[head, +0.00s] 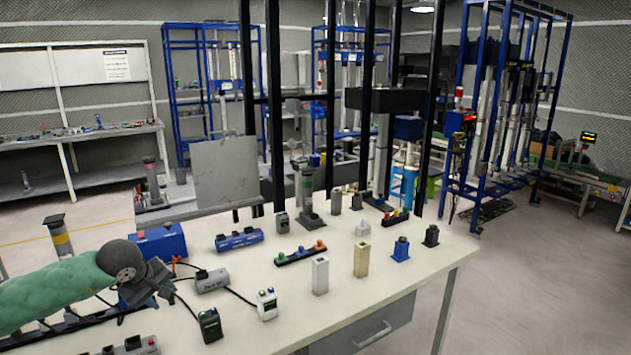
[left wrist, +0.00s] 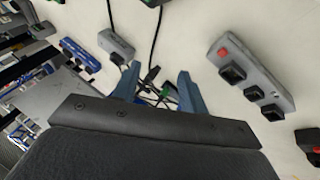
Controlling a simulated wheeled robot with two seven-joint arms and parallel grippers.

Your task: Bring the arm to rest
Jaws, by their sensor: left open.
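My left arm (head: 65,290), wrapped in green, reaches in from the left over the white table (head: 370,300). Its dark gripper (head: 152,288) is above the left part of the table. In the left wrist view the two blue-grey fingers (left wrist: 158,88) stand apart, so the gripper is open. Thin dark cables and a small green piece show between and beyond the fingers; I see nothing clamped. My right gripper is in neither view.
Near the gripper are a grey cabled box (head: 212,281), a black device (head: 210,324), a white device (head: 267,305) and a blue case (head: 158,242). A grey switch strip (left wrist: 250,77) lies right of the fingers. The table's front right is bare.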

